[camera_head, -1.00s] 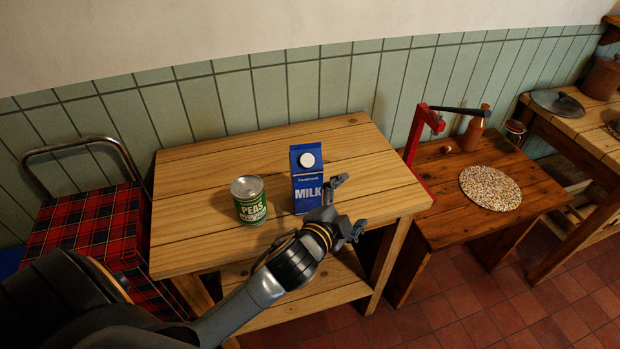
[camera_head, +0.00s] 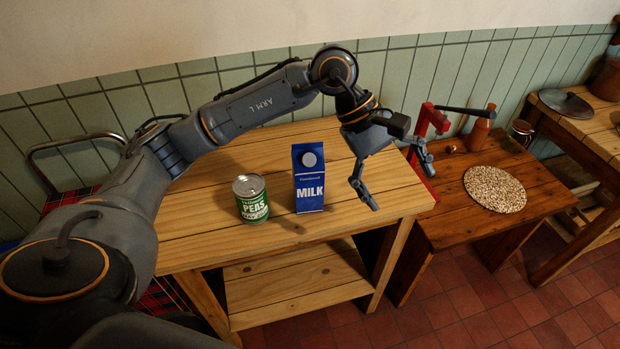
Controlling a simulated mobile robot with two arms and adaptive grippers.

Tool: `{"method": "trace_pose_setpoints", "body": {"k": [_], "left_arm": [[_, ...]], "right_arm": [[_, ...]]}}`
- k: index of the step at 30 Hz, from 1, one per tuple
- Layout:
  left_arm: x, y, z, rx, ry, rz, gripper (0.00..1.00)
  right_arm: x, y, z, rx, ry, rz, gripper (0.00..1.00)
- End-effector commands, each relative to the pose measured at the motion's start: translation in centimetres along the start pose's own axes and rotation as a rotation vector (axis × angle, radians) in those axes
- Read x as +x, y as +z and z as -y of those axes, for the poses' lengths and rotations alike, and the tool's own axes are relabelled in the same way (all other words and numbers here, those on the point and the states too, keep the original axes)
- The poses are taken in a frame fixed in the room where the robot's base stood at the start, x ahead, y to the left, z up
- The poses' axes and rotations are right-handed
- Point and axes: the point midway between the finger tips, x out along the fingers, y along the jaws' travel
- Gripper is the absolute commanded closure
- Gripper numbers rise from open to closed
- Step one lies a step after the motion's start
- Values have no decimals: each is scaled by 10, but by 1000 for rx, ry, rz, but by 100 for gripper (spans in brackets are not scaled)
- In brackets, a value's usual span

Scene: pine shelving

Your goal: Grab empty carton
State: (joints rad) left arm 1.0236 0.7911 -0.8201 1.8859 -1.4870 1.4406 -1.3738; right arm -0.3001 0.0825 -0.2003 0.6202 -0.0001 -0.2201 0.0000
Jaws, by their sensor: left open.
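The blue milk carton (camera_head: 309,181) stands upright on the pine table, with a round cap near its top and "MILK" on its front. My left gripper (camera_head: 399,186) is open and empty, to the right of the carton and apart from it, with its fingers pointing down over the table's right end. My left arm reaches over the back of the table, behind the carton. Whether the carton is empty cannot be seen. My right gripper is not in view.
A green peas can (camera_head: 251,199) stands just left of the carton. The pine table (camera_head: 200,233) has free room at its front left. To the right, a lower wooden table (camera_head: 463,228) holds a speckled round mat (camera_head: 495,189), a red stand (camera_head: 421,150) and a bottle (camera_head: 479,135).

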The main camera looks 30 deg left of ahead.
Motion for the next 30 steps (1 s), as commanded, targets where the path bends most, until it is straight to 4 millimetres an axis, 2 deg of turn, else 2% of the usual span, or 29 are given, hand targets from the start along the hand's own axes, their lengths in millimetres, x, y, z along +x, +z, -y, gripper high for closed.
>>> {"method": "trace_pose_setpoints", "body": {"k": [1, 3, 6, 9, 12, 15, 20, 22, 30], "left_arm": [[-23, -26, 10, 50, -74, -124, 8], [-55, -57, 26, 100, -189, -273, 8], [-101, -87, 47, 130, -330, -430, 8], [-134, -103, 61, 132, -429, -524, 8], [-151, -110, 70, 128, -481, -567, 8], [-150, -115, 75, 126, -498, -576, 8], [-131, -129, 86, 125, -498, -572, 8], [-122, -136, 92, 122, -500, -573, 8], [-95, -156, 106, 126, -495, -574, 8]], "right_arm": [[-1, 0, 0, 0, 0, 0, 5], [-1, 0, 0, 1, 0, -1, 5], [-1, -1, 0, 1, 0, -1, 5], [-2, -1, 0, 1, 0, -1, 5], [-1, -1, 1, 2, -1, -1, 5], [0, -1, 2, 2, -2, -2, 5], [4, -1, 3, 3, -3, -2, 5], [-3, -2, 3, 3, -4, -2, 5], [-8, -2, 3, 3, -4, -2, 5]]}}
